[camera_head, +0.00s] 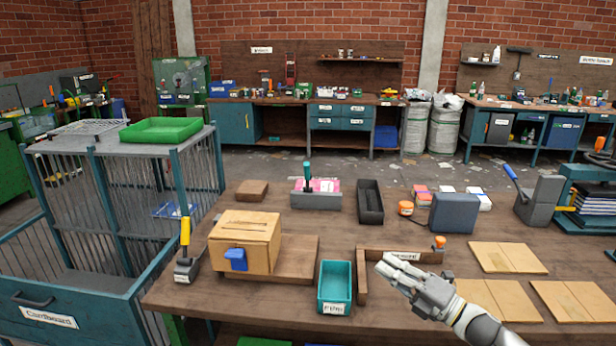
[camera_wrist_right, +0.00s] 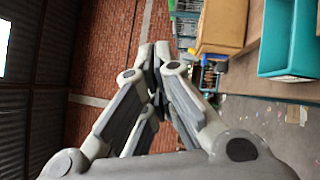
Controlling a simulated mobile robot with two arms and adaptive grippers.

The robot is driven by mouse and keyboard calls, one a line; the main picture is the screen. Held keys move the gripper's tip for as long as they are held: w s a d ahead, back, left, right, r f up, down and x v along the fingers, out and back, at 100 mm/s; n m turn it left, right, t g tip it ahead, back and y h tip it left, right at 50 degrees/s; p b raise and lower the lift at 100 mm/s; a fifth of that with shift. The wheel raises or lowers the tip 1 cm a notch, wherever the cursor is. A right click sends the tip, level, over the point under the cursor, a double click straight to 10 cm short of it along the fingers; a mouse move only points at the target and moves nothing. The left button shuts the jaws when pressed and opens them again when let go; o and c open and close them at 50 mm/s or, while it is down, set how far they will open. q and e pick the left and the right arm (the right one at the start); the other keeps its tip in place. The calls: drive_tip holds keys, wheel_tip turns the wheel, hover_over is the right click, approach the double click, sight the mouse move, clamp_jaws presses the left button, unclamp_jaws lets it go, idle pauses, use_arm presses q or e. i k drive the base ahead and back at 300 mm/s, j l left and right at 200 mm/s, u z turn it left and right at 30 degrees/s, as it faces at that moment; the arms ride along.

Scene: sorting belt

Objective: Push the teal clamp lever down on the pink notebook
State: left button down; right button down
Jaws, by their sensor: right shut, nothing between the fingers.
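The teal clamp lever (camera_head: 307,171) stands upright at the back middle of the table. The pink notebook (camera_head: 325,185) sits in the grey clamp block (camera_head: 318,202) beneath the lever, mostly hidden by it. My right gripper (camera_head: 384,263) is at the front right of the clamp, well apart from it, over the wooden table. Its fingers are shut and empty; they also show closed in the right wrist view (camera_wrist_right: 154,52). My left gripper is not in view.
A teal bin (camera_head: 335,285) and a wooden box (camera_head: 245,240) stand left of my right gripper. A low wooden rail (camera_head: 400,257) is beside it. A black tray (camera_head: 370,202) is right of the clamp. A yellow-handled lever (camera_head: 185,233) stands at the left edge.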

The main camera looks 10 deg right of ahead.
sight(307, 168)
drive_tip(key=i, duration=1.7)
